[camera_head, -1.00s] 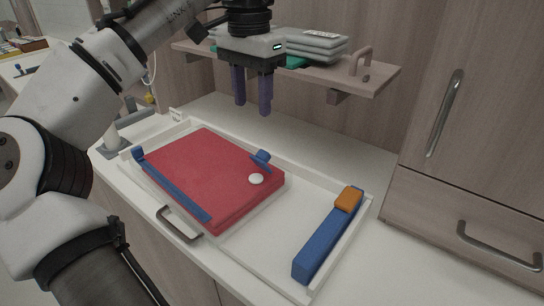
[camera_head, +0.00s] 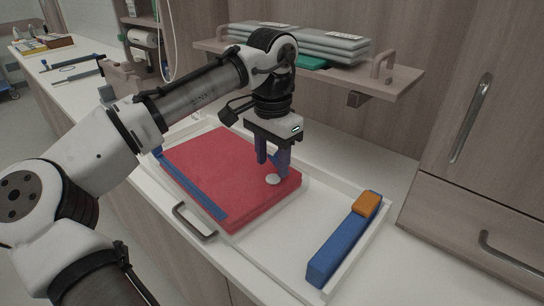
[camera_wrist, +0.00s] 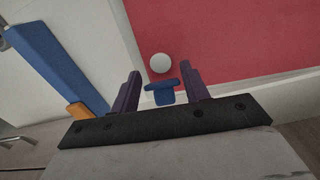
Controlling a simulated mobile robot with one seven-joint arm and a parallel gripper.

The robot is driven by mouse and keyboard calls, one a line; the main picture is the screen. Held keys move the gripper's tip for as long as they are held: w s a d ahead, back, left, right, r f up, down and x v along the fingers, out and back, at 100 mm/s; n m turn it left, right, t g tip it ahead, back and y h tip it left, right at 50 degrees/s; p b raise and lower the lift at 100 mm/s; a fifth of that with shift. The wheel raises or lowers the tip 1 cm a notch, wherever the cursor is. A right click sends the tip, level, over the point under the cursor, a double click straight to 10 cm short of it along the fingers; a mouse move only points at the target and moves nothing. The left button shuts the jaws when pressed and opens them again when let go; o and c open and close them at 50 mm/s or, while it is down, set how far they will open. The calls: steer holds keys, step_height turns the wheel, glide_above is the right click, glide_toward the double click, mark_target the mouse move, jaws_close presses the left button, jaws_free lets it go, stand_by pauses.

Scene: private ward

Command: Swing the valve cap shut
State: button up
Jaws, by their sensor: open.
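A red pad (camera_head: 225,165) lies in a white tray. A round white valve disc (camera_head: 273,180) sits on it near its right corner, uncovered; it also shows in the wrist view (camera_wrist: 160,63). The blue valve cap (camera_wrist: 162,92) stands beside the disc at the pad's edge, swung away from it. In the head view my fingers hide most or all of the cap. My gripper (camera_head: 273,164) is open and low over the pad's corner. In the wrist view its purple fingers (camera_wrist: 160,76) stand on either side of the cap, with a gap visible on each side.
A blue bar (camera_head: 342,240) with an orange block (camera_head: 367,203) lies along the tray's right side. A blue strip (camera_head: 195,187) runs along the pad's front-left edge. A wooden shelf (camera_head: 390,82) with grey packs (camera_head: 320,48) overhangs behind my gripper. The tray floor right of the pad is clear.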

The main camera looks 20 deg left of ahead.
steer(key=shift+c, duration=0.4)
steer(key=c, duration=0.5)
steer(key=shift+c, duration=0.2)
stand_by(0.4)
steer(key=o, duration=0.6)
steer(key=shift+r, duration=0.1)
step_height(320, 180, up, 14)
steer(key=shift+f+p, duration=0.15)
steer(key=shift+p, duration=0.25)
